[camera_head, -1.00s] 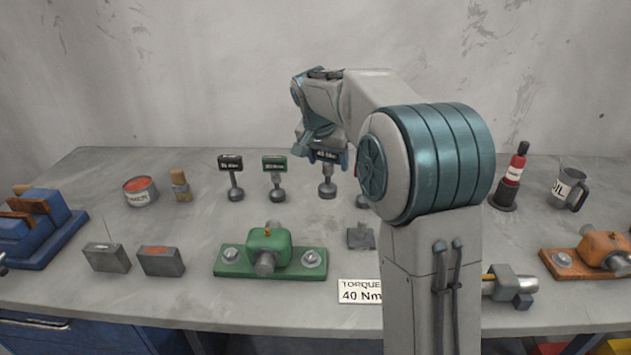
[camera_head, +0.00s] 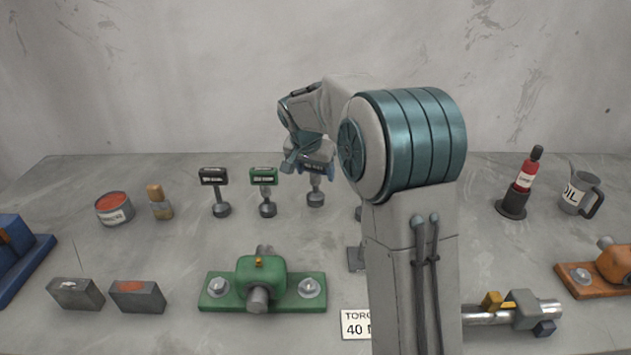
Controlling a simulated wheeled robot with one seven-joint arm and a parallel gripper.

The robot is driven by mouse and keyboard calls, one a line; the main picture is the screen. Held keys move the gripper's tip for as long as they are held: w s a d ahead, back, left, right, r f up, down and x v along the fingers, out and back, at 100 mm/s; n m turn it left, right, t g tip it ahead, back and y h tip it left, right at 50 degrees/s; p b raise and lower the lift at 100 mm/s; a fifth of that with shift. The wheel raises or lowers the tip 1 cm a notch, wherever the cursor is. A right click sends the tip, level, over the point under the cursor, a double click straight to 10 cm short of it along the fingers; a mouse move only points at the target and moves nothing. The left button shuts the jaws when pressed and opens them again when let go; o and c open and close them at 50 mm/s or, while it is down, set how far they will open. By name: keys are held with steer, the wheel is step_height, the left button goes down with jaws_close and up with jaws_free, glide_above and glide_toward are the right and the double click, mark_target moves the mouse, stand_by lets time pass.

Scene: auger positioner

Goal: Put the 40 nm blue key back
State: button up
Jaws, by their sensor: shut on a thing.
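The blue key (camera_head: 315,190) stands upright at the back of the bench, right of the black key (camera_head: 217,190) and the green key (camera_head: 265,190). Its shaft and round grey foot show below my gripper (camera_head: 314,172). My gripper is shut on the key's head, which is mostly hidden by the fingers, and its label cannot be read now. The foot appears to be at bench level in line with the other keys. A sign (camera_head: 356,325) at the front, partly hidden by my arm, shows "40".
A green block with a shaft (camera_head: 262,280) sits in front of the keys. Part of another key's foot shows beside my arm.

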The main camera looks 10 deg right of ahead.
mark_target(314, 175)
steer(key=shift+f, duration=1.6)
steer(key=shift+f, duration=0.2)
steer(key=o, duration=1.4)
steer(key=shift+r, duration=0.1)
steer(key=v, duration=1.2)
steer(key=s+d+f+n+y, duration=0.1)
steer(key=s+f+n, duration=0.1)
steer(key=s, duration=0.8)
steer(key=s+d+f+n, duration=0.1)
steer(key=s+f+n, duration=0.1)
steer(key=s, duration=0.8)
steer(key=s+d+f+n+g+y, duration=0.1)
steer(key=s+f, duration=0.3)
steer(key=s, duration=0.6)
steer(key=shift+s+f+n+y, duration=0.2)
steer(key=shift+n+y, duration=0.1)
steer(key=shift+n, duration=0.5)
